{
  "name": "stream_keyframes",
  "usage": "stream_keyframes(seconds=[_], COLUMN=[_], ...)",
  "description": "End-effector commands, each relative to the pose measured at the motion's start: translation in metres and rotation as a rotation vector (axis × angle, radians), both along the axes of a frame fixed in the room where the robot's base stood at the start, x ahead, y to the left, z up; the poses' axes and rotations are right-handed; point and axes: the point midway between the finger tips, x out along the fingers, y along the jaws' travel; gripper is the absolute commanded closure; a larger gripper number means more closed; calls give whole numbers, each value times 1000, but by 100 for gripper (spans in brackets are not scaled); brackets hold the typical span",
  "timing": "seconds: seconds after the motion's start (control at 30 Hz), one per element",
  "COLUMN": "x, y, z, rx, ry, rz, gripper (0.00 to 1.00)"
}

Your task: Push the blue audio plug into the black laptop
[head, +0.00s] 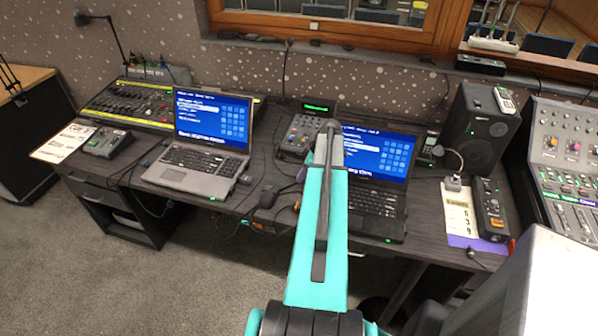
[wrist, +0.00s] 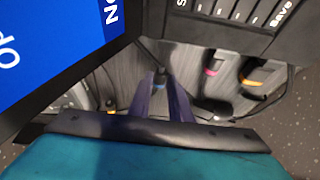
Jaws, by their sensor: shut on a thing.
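The black laptop (head: 372,200) stands open on the right part of the desk, its blue screen lit. My teal arm covers its left side and the desk there. My gripper (head: 329,128) reaches to the left edge of its screen. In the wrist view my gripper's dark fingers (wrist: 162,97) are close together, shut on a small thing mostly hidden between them. It seems to be the blue audio plug, but its tip and any contact with the laptop cannot be made out. The laptop's screen (wrist: 45,50) fills the upper left of the wrist view.
A grey laptop (head: 195,170) stands open to the left. A small mixer (head: 303,134) sits behind my gripper. A black speaker (head: 475,125) and a handheld device (head: 490,208) are to the right. Pink-marked (wrist: 213,69) and orange-marked (wrist: 252,80) pieces lie beside my fingers.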

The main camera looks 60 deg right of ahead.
Motion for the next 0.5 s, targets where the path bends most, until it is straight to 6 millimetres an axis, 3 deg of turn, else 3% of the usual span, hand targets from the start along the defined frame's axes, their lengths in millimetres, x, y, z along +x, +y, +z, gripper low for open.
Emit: stream_keyframes(seconds=[0.5], x=[-21], y=[-7], z=[0], rx=[0], ry=[0], rz=[-1], gripper=[100])
